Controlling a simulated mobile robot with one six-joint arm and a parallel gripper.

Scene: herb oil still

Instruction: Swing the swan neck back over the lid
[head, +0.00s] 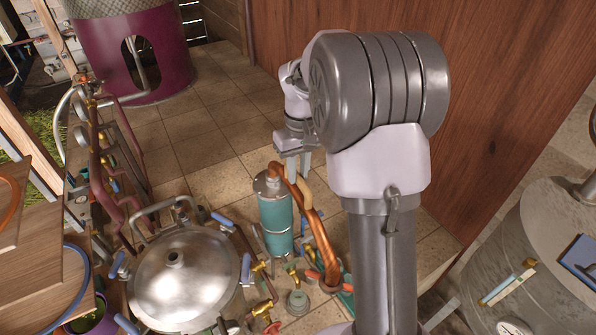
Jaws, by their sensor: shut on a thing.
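The copper swan neck (316,232) slants from the top of a teal cylinder (276,226) down to the right, towards the front. It lies to the right of the lid and away from it. The silvery domed lid (183,285) sits on the pot at the lower left, with a small round fitting near its middle. My gripper (298,172) points down at the upper end of the swan neck and is shut on it, by a tan grip there. My fingertips are small in the picture, and the exact contact is hard to see.
Blue-handled clamps (222,219) ring the pot. Brass valves (262,308) stand between pot and cylinder. Dark red pipes (103,190) rise at the left. A wooden wall (490,110) and a grey metal drum (520,240) are at the right. Tiled floor (200,135) is clear behind.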

